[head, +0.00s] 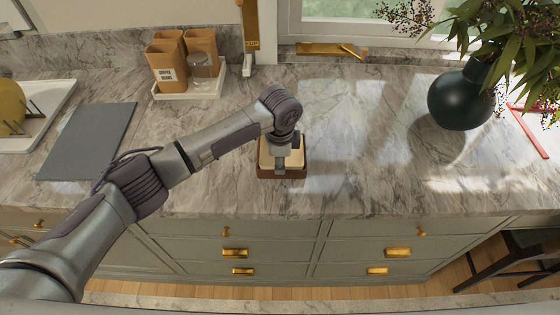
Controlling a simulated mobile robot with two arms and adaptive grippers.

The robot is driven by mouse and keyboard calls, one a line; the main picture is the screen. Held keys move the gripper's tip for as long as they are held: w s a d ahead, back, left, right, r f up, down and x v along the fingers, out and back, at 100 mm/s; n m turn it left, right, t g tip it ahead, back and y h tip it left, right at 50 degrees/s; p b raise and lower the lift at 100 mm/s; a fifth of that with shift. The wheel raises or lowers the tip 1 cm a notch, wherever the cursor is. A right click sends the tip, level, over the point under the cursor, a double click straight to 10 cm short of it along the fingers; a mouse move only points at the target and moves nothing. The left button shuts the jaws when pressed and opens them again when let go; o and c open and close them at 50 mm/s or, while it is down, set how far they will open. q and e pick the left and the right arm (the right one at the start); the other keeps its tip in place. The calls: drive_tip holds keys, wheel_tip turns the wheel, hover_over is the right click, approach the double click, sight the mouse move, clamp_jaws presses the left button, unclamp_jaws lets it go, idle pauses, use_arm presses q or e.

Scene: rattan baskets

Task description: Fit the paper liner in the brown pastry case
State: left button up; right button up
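The brown pastry case (268,172) is a small box on the marble counter, near its front edge. A cream, paper-like surface (266,154) shows in its opening, partly behind my gripper. I take it for the liner, but cannot tell how it sits in the case. My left gripper (280,165) points down right over the case, at or just inside its opening. The fingers are small and partly covered by the wrist, so I cannot tell whether they hold the liner. My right gripper is out of view.
A grey board (88,140) lies at the left of the marble counter (350,190). Brown canisters (168,62) and a glass jar (206,68) stand on a white tray at the back. A dark vase (460,97) with leaves stands right. The counter around the case is clear.

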use_arm(q)
wheel_tip(320, 180, up, 12)
drive_tip(key=s, duration=0.1)
drive_tip(key=shift+f, duration=0.25)
idle(0.5)
